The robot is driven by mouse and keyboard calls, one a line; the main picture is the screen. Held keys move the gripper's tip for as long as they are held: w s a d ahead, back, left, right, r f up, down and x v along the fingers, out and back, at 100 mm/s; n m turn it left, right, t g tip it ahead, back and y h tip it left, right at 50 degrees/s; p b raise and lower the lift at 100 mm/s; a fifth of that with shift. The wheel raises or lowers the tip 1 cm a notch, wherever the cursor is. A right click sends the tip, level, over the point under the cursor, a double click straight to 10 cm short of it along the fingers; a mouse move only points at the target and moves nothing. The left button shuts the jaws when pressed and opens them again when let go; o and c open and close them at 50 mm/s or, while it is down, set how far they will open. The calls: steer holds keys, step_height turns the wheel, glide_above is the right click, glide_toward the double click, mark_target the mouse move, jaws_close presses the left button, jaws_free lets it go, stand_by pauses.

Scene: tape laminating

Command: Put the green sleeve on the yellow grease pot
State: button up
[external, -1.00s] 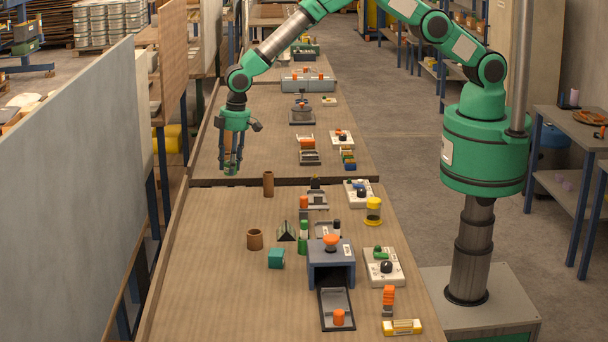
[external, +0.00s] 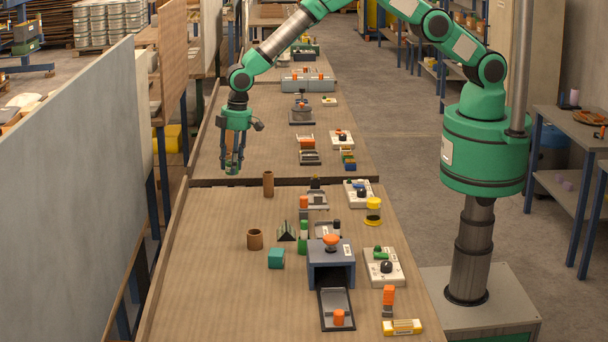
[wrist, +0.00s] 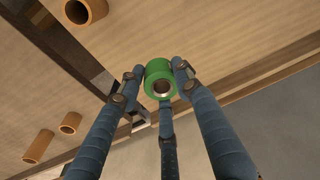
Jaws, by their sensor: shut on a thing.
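The green sleeve (wrist: 159,74) is a short ring with an open bore, held between the fingertips of my gripper (wrist: 160,84) in the wrist view. In the external view my gripper (external: 233,165) points down near the left edge of the bench, above the gap between two tables, and the sleeve cannot be made out there. The yellow grease pot (external: 373,210) appears to be the yellow-capped jar standing upright on the right side of the near table. My gripper is well away from it, to the left and farther back.
The table's front left is clear.

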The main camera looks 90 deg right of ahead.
steer(key=s+a+r+n, duration=0.1)
steer(key=s+a, duration=0.3)
steer(key=s, duration=0.5)
steer(key=s+a+r, duration=0.1)
steer(key=s+a, duration=0.3)
steer(key=s, duration=0.6)
steer(key=s+a+r+n, duration=0.15)
steer(key=s+a, duration=0.25)
steer(key=s, duration=0.5)
steer(key=s+d, duration=0.2)
steer(key=s, duration=1.2)
steer(key=s+d, duration=0.2)
steer(key=s, duration=1.2)
steer(key=shift+s+f+b, duration=0.25)
steer(key=shift+s+b, duration=0.05)
steer(key=shift+b, duration=0.1)
steer(key=shift+n, duration=0.25)
glide_above(373, 199)
steer(key=shift+s+a+f+p, duration=0.15)
steer(key=shift+f+p, duration=0.15)
steer(key=shift+f, duration=0.45)
steer(key=shift+f, duration=0.1)
steer(key=shift+f, duration=1.7)
